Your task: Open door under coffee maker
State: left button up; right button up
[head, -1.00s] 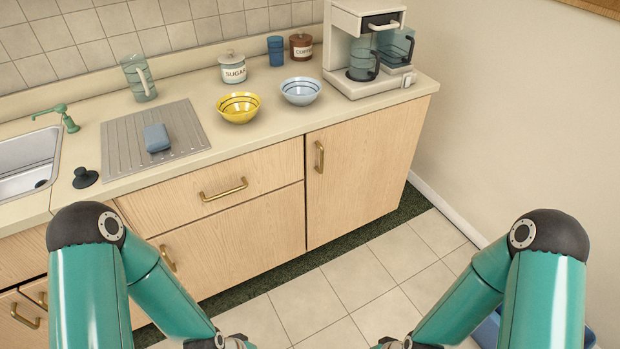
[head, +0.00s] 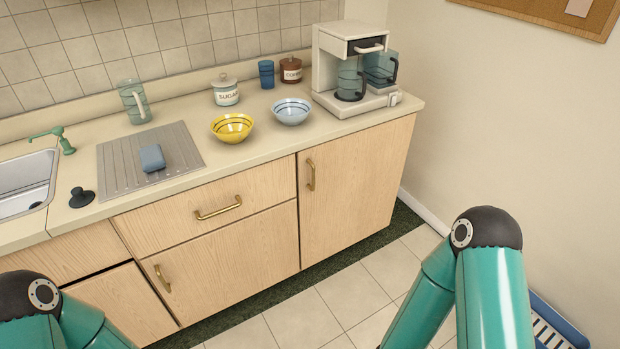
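The coffee maker (head: 330,62) stands on the counter at its right end. Below it is a light wood cabinet door (head: 355,185) with a brass vertical handle (head: 311,175) near its upper left edge. The door is shut. My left arm shows at the lower left and my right arm at the lower right, both in front of the cabinets. Both grippers are out of view below the frame. Neither arm touches the door or its handle in what shows.
A drawer with a brass handle (head: 218,208) and another door (head: 210,268) are left of it. The counter holds a yellow bowl (head: 232,128), a blue bowl (head: 291,111) and jars. A wall closes the right side. A blue crate (head: 553,325) lies at lower right. Tiled floor in front is clear.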

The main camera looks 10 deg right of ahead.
aim_at(347, 185)
jog(key=u, duration=0.05)
jog(key=i, duration=1)
jog(key=z, duration=0.05)
